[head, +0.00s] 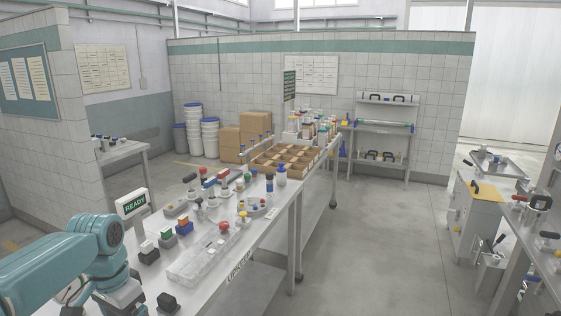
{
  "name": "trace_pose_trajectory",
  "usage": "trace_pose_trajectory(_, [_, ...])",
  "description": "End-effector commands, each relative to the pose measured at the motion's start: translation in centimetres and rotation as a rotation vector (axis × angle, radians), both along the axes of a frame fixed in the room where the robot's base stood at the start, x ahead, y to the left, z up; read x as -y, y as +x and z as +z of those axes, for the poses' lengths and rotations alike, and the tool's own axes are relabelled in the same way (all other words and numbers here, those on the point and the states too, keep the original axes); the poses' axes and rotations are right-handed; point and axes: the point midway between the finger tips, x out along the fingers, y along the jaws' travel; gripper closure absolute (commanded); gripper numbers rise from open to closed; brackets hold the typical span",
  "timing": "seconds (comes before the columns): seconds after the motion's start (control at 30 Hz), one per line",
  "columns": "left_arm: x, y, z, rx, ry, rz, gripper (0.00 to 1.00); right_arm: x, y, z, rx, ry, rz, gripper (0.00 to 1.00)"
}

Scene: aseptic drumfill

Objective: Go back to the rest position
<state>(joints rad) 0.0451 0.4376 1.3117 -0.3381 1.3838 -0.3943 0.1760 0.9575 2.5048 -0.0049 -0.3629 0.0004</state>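My teal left arm (60,262) comes in from the lower left and bends down at a round joint over the near end of the workbench. My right arm and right gripper do not show. I see nothing held.
The long workbench (262,238) carries a clear tray (198,262), coloured blocks, knobbed parts and a READY sign (132,204). Cardboard-brown compartments (282,157) stand at its far end. Open grey floor (375,240) lies to its right. Another bench with tools (540,235) is at the right edge.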

Motion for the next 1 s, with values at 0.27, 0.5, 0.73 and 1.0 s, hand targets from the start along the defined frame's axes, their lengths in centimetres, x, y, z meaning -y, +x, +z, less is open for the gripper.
trace_pose_trajectory(0.27, [3.3, 0.9, -8.2, 0.0, -0.071, 0.017, 0.11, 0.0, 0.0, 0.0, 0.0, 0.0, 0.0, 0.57])
trace_pose_trajectory(0.5, [8.2, -1.3, -18.5, -0.011, -0.176, 0.087, 0.11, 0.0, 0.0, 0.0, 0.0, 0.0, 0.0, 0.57])
trace_pose_trajectory(0.73, [15.2, -11.4, -31.4, -0.056, -0.315, 0.328, 0.11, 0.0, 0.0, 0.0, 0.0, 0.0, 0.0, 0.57])
trace_pose_trajectory(1.0, [17.7, -21.1, -35.3, -0.075, -0.334, 0.561, 0.11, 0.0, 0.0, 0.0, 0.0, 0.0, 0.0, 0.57])
